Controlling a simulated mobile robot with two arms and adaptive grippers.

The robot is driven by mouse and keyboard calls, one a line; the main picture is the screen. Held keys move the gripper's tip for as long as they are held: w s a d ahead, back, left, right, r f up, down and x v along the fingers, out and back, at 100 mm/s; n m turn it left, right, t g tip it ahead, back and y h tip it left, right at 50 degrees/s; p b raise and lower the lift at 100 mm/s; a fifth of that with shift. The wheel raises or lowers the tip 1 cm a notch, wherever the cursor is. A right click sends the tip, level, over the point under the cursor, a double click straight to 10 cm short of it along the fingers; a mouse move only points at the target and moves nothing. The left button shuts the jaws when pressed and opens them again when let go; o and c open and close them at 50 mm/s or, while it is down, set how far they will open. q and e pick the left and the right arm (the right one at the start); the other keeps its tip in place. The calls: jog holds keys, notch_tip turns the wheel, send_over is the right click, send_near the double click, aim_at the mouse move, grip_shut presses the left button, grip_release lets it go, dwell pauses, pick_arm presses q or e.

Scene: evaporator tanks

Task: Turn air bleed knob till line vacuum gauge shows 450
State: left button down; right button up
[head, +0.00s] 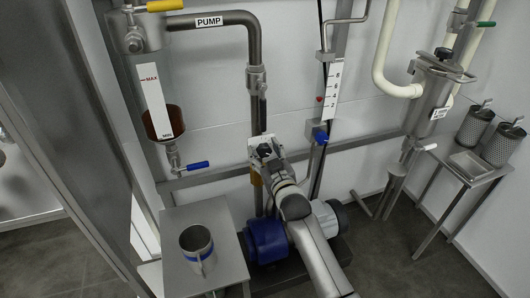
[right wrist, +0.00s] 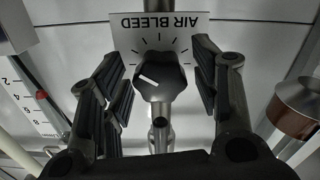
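The air bleed knob (right wrist: 160,82) is black with a white pointer mark, below an upside-down AIR BLEED label (right wrist: 160,22) with tick marks in the right wrist view. The mark points to the left and slightly up in that view. My right gripper (head: 265,152) is at the label plate (head: 256,142) in the head view and hides the knob there. In the right wrist view its fingers stand open on both sides of the knob, with gaps visible between pads and knob. I cannot make out the line vacuum gauge in either view. My left gripper is not in view.
A scale strip (head: 332,90) and a blue valve (head: 320,134) are right of the gripper. A blue-handled tap (head: 197,166) is at left. A steel table (head: 183,225) holds a jug (head: 197,245).

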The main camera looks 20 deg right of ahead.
jog(key=s, duration=1.2)
jog(key=shift+d, duration=0.2)
dwell(0.4)
